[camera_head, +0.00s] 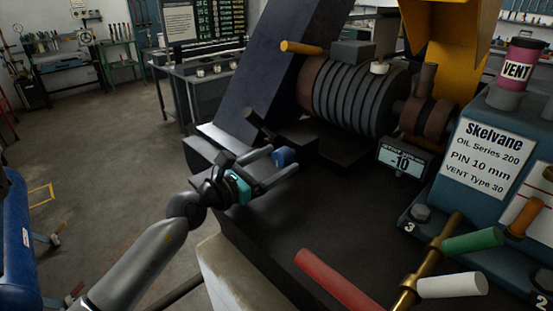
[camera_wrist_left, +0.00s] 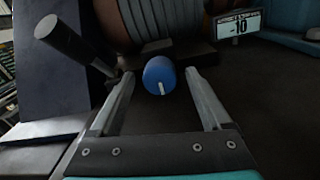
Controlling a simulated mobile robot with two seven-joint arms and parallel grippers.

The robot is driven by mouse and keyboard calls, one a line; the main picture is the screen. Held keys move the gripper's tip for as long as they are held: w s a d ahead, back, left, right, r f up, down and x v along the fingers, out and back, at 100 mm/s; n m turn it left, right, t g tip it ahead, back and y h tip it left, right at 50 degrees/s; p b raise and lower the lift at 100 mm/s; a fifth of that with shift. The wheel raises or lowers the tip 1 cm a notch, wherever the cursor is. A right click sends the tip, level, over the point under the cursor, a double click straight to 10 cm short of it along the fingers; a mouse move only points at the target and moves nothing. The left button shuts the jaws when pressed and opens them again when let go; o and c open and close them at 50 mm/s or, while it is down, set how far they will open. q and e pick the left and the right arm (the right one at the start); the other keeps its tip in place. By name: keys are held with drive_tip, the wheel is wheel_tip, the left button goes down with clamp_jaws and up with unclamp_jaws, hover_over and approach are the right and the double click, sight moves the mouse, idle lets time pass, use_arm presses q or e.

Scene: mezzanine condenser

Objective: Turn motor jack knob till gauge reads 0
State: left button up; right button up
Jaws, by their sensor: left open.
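The blue motor jack knob (camera_head: 285,156) sits low in front of the ribbed motor drum. In the left wrist view the knob (camera_wrist_left: 158,72) shows a white mark at its lower edge. The small gauge (camera_head: 402,160) right of the knob reads -10, and it also shows in the left wrist view (camera_wrist_left: 239,26). My left gripper (camera_head: 284,158) is open, its fingertips on either side of the knob. In the left wrist view the gripper (camera_wrist_left: 159,76) has a gap between each finger and the knob. My right gripper is not in view.
A black handle (camera_wrist_left: 72,42) sticks out close left of the left finger. A dark slanted panel (camera_head: 262,75) rises behind. Red (camera_head: 335,280), white (camera_head: 452,285) and green (camera_head: 472,241) handles stand at the front right. Open floor lies left.

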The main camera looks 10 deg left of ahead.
use_arm(q)
drive_tip(key=shift+w+d, duration=0.15)
drive_tip(key=shift+w, duration=0.05)
clamp_jaws()
idle(0.6)
